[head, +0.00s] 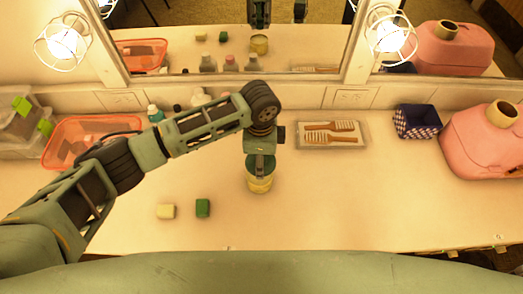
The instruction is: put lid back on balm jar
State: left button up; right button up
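A pale yellow round jar (259,185) stands upright on the counter near the middle. Its top looks teal-green; I cannot tell whether that is a lid or the jar's contents. My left gripper (260,163) points down over the jar and covers part of its top. Whether its fingers are apart, or hold a lid, is not clear. In the mirror, the jar's reflection (259,44) shows below the dark reflection of an arm. No separate lid can be made out on the counter. My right gripper is not directly in view.
A yellow block (166,211) and a green block (203,208) lie left of the jar. Behind are an orange basket (62,130), small bottles (155,114), a tray with combs (358,142), a blue patterned box (417,121) and a pink container (475,145). The front right counter is clear.

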pick_arm(q)
jog(key=shift+f, duration=0.15)
jog(key=shift+a+f+b, duration=0.15)
jog(key=shift+f+b, duration=0.1)
jog(key=shift+b, duration=0.05)
jog(key=shift+w+a+f+b, duration=0.1)
jog(key=shift+w+f+b, duration=0.05)
jog(key=shift+f+b, duration=0.35)
jog(key=shift+w+a+f+b, duration=0.1)
jog(key=shift+f+b, duration=0.3)
jog(key=shift+b, duration=0.1)
notch_tip(320, 180, down, 2)
jog(key=b, duration=0.2)
jog(key=shift+s+d+b, duration=0.1)
jog(key=shift+b, duration=0.2)
jog(key=shift+f+b, duration=0.3)
jog(key=shift+f, duration=0.75)
pick_arm(e)
jog(key=shift+w+a+f, duration=0.15)
jog(key=shift+f, duration=0.75)
jog(key=shift+w+a+f, duration=0.1)
jog(key=shift+a+f, duration=0.05)
jog(key=shift+f, duration=0.75)
jog(key=shift+w+a+f, duration=0.15)
jog(key=shift+f, duration=0.75)
